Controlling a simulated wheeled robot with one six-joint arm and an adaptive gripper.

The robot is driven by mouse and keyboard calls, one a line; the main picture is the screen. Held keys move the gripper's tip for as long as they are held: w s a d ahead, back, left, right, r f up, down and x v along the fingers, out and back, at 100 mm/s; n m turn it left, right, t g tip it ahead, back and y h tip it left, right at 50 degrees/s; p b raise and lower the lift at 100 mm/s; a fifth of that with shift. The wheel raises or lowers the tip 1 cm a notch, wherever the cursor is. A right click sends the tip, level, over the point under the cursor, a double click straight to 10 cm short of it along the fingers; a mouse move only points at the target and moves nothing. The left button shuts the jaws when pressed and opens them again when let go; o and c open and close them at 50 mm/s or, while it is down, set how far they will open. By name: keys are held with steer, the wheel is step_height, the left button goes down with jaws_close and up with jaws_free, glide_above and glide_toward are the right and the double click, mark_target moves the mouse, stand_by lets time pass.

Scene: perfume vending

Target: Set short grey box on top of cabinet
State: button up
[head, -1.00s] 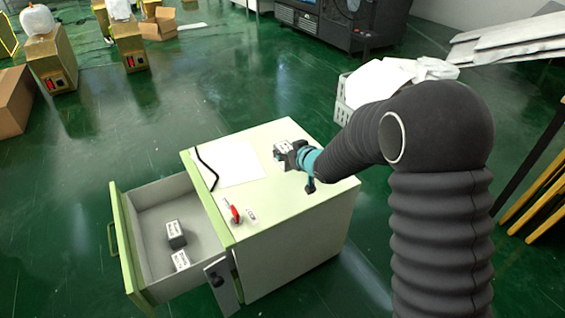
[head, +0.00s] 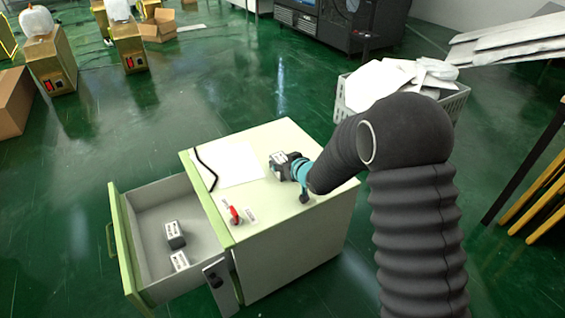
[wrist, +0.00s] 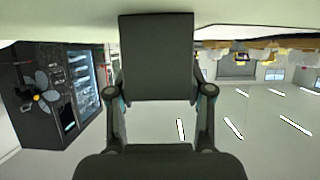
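My gripper (head: 284,163) is shut on a grey box with a white printed label (head: 277,158), at or just above the top of the cream cabinet (head: 290,207). In the wrist view the dark grey box (wrist: 156,58) fills the space between the fingers, and the pale cabinet top runs along the upper edge. I cannot tell whether the box touches the cabinet top. The cabinet's drawer (head: 150,195) is open on the left, and two similar grey boxes lie in it, one further back (head: 175,240) and one nearer (head: 180,262).
A white sheet (head: 232,165) with a black cable (head: 205,168) lies on the cabinet top, left of the box. A red switch (head: 234,214) sits at the near left corner. A crate of white scraps (head: 455,100) stands behind my arm.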

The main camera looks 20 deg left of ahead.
steer(key=o, duration=0.4)
steer(key=shift+o, duration=0.2)
steer(key=shift+r+p, duration=0.25)
steer(key=shift+p, duration=0.05)
steer(key=v, duration=1.2)
steer(key=shift+f, duration=0.1)
